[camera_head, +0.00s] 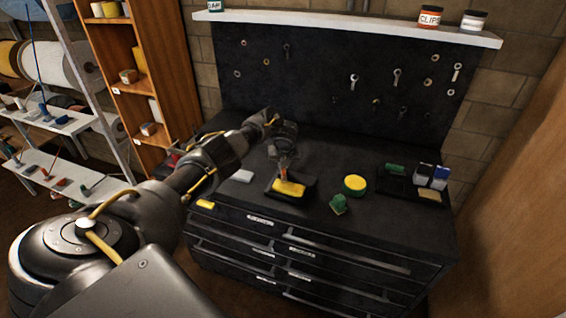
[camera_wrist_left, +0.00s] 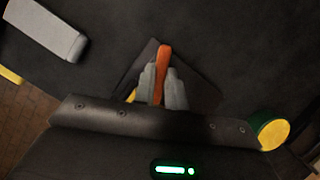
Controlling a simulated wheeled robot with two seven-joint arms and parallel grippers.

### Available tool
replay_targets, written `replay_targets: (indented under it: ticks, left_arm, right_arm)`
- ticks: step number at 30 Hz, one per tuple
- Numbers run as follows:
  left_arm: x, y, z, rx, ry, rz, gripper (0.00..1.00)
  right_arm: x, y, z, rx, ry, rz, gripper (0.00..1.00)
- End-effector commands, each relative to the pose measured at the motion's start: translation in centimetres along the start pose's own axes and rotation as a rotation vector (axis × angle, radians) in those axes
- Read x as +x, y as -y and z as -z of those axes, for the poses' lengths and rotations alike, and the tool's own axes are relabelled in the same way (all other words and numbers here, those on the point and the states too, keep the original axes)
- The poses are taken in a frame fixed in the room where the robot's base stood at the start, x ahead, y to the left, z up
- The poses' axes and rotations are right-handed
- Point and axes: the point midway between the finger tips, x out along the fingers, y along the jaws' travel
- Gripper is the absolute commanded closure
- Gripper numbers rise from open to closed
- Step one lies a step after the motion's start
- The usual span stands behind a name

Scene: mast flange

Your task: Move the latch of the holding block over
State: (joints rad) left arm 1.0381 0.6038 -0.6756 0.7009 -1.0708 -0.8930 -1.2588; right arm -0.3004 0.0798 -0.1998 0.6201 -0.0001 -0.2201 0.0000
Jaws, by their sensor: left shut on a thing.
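The holding block (camera_head: 306,190) is a dark block on the black bench top, with a yellow part (camera_head: 289,188) at its front. Its orange latch (camera_wrist_left: 163,53) stands up between the two grey fingers of my left gripper (camera_wrist_left: 162,88) in the left wrist view. In the head view the left gripper (camera_head: 284,160) points down at the block from above, shut on the latch. The fingers and the gripper body hide much of the block and the latch's lower end. My right gripper is in neither view.
A pale grey block (camera_head: 242,176) lies left of the holding block. A dark tray (camera_head: 395,186) is farther right. A yellow piece (camera_head: 205,204) lies at the front-left edge.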

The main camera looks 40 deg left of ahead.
Motion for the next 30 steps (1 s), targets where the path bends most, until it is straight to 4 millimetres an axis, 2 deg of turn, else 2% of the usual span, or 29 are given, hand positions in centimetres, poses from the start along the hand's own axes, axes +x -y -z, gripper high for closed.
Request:
replay_targets:
  ticks: [7, 14, 30]
  left_arm:
    - [0.0, 0.3, 0.0, -0.218, 0.0, -0.087, 1.0]
    - [0.2, 0.4, 0.0, -0.42, 0.0, -0.172, 1.0]
    - [0.7, 0.6, 0.1, -0.86, -0.003, -0.353, 1.0]
  right_arm:
    - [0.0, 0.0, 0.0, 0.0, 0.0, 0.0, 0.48]
    - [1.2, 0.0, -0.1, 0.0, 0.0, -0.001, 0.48]
    - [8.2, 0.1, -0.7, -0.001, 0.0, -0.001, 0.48]
